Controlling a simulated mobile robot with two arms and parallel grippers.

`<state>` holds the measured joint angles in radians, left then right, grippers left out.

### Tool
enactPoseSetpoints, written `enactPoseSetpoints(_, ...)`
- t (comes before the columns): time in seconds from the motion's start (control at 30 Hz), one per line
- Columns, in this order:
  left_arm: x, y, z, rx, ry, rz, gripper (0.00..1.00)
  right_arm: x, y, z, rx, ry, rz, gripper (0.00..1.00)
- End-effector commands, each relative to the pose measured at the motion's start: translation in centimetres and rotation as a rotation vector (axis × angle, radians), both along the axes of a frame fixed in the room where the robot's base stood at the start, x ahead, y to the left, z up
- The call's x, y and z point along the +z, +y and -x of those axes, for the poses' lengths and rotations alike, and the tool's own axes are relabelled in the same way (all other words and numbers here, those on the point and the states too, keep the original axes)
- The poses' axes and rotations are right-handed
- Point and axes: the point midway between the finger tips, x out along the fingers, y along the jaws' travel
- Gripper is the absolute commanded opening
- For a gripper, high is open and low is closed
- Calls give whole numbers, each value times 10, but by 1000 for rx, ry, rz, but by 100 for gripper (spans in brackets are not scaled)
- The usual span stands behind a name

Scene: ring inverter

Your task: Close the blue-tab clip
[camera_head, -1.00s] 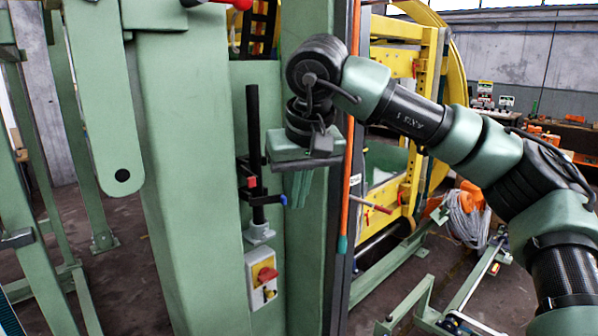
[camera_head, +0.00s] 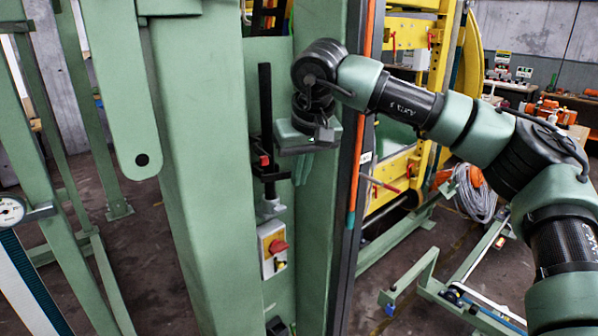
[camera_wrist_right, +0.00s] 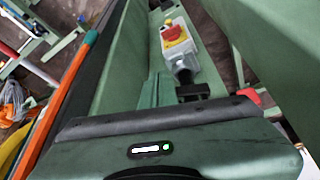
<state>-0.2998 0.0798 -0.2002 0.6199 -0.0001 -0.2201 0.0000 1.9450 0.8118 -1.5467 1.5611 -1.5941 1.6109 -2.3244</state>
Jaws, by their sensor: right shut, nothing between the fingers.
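A black clip (camera_head: 268,173) sits on a dark upright post (camera_head: 265,110) in the recess of the green frame. Its red tab (camera_head: 264,160) shows on the left side. The blue tab cannot be made out now; my right gripper is close by on that side. My right gripper (camera_head: 302,172) is shut and empty, pointing down just right of the clip. Whether it touches the clip is unclear. In the right wrist view, part of the black clip (camera_wrist_right: 193,91) shows beyond the gripper body, with the red tab (camera_wrist_right: 250,95) at its right. My left gripper is not in view.
A box with a red button (camera_head: 273,247) is mounted below the clip. Green uprights (camera_head: 205,180) stand close on the left, and an orange strip (camera_head: 361,165) runs down the column on the right. A yellow frame (camera_head: 440,60) stands behind.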

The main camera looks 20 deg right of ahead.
Motion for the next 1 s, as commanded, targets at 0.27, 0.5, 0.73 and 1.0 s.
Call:
enactPoseSetpoints(0.27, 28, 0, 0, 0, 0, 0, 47, 3, -16, -25, 45, 2, -3, 0)
enactPoseSetpoints(0.5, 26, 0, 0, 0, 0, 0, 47, 1, -17, -29, 46, -3, 0, 0)
enactPoseSetpoints(0.73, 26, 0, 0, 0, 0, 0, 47, 1, -16, -28, 47, -3, -1, 0)
enactPoseSetpoints(1.0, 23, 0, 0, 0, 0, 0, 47, 1, -8, -21, 48, -4, -1, 0)
